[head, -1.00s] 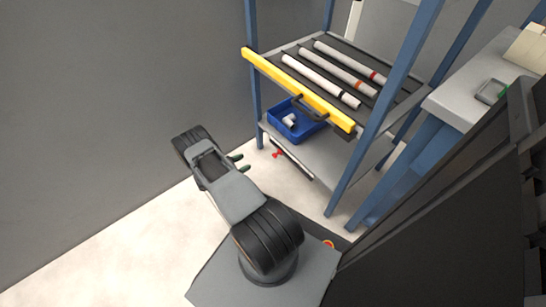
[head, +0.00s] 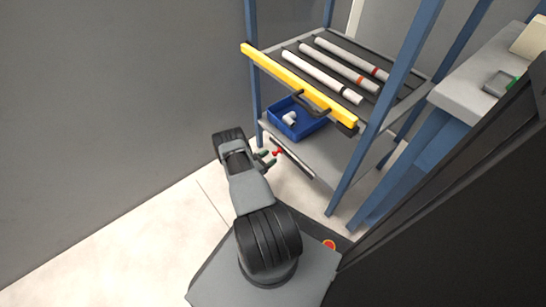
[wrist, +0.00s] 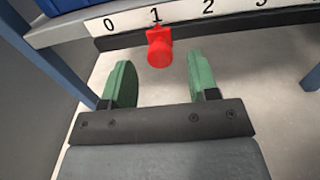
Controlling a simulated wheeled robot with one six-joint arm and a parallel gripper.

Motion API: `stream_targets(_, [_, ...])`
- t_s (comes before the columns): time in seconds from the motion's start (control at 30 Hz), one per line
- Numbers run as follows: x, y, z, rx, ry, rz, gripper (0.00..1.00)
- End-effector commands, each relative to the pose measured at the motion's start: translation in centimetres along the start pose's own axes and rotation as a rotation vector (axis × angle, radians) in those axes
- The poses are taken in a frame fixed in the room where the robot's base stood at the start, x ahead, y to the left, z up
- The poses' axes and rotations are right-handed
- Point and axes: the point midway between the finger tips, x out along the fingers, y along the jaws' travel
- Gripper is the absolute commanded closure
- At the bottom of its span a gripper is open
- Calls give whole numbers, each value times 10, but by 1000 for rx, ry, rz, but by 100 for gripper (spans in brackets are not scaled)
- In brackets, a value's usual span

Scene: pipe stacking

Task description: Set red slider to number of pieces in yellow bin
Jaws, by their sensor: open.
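The red slider (wrist: 159,47) is a red knob on a dark rail under a white number strip (wrist: 182,15). It sits below the number 1 in the wrist view. It also shows small in the head view (head: 277,152) at the shelf's front edge. My gripper (wrist: 163,84) is open, its two green fingers on either side of and short of the slider, with nothing between them. In the head view my gripper (head: 268,158) is just left of the slider. No yellow bin shows. A blue bin (head: 299,118) on the lower shelf holds white pipe pieces (head: 290,118).
A yellow bar with a dark handle (head: 298,84) fronts the upper shelf, where several white pipes (head: 322,78) with coloured bands lie. Blue posts (head: 383,112) stand at the rack's corners. A grey bench (head: 480,85) is at right. Floor left of my arm is clear.

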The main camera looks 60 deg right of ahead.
Motion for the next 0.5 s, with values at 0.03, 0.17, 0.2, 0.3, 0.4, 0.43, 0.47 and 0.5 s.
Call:
stream_targets(0.03, [7,0,-1,2,-1,-2,46])
stream_targets(0.17, [19,0,0,2,0,-1,46])
stream_targets(0.2, [22,0,0,2,0,-1,46])
stream_targets(0.3, [26,0,0,1,0,-1,46])
stream_targets(0.4, [28,0,0,1,0,0,46])
stream_targets(0.43, [28,0,0,1,0,0,46])
stream_targets(0.47, [28,0,0,0,0,0,46])
stream_targets(0.5, [28,0,0,0,0,0,46])
